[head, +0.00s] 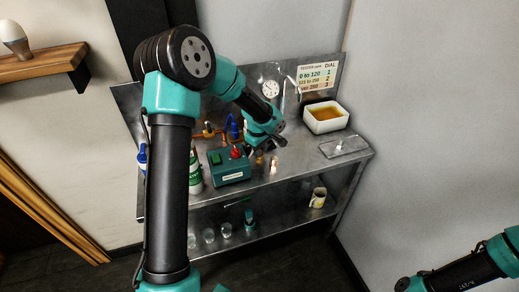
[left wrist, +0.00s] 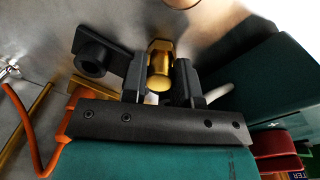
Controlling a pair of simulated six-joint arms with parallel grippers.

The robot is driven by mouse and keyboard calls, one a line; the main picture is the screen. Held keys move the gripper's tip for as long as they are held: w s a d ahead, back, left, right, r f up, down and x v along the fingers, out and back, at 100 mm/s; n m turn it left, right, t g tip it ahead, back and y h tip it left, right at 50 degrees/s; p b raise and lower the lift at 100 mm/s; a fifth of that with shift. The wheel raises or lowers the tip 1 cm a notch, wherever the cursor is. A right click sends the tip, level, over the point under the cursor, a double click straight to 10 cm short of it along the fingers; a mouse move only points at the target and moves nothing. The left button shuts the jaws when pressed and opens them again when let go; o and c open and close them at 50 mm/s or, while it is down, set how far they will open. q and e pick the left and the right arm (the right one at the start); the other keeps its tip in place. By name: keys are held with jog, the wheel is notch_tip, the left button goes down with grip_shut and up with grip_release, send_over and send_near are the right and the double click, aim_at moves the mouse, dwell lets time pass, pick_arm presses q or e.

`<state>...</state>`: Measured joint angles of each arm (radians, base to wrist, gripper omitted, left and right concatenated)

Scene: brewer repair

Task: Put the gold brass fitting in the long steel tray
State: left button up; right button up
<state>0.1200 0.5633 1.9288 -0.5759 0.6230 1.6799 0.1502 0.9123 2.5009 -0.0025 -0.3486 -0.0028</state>
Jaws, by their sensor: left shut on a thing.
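In the left wrist view, the gold brass fitting (left wrist: 160,62) is between the two dark fingers of my left gripper (left wrist: 160,82), which is shut on it. My right gripper is out of view.
A white tub of amber liquid (head: 325,118) stands behind the tray. Another gold part (left wrist: 181,3) shows in the left wrist view. A mug (head: 318,197) and glasses are on the lower shelf.

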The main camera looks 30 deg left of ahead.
pick_arm(q)
jog(key=o, duration=0.9)
jog(key=shift+f, duration=0.1)
jog(key=shift+o, duration=0.2)
notch_tip(320, 180, up, 12)
jog(key=shift+s, duration=0.4)
jog(key=shift+a, duration=0.1)
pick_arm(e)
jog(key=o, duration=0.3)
